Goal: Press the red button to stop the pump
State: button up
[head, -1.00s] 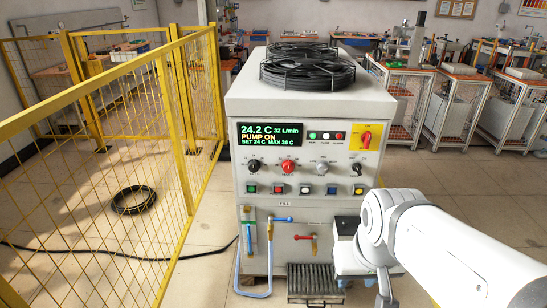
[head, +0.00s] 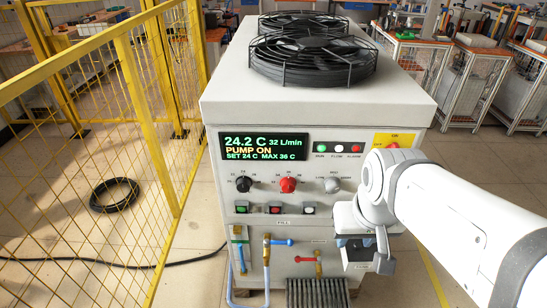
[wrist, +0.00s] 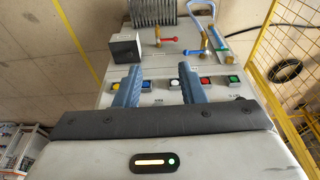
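The red button (head: 274,208) sits in the lower row on the front panel of the grey machine (head: 225,118), between a green button (head: 241,207) and a pale one. In the wrist view, the red button (wrist: 204,82) shows just right of the right-hand finger. My gripper (wrist: 159,70) is open and empty, its two blue fingers apart over the button row. In the head view, it hangs in front of the panel, right of the red button. Contact with the panel cannot be told. The display (head: 264,147) reads PUMP ON.
A red knob (head: 288,185) sits above the button row. Blue and red valve handles (head: 305,259) and pipes stick out below it. My arm hides the panel's right side. A yellow mesh fence (head: 85,130) stands left, with a black hose (head: 118,194) on the floor.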

jog(key=shift+s, duration=0.15)
jog(key=shift+c, duration=0.2)
grip_shut()
jog(key=shift+d, duration=0.1)
dwell(1.3)
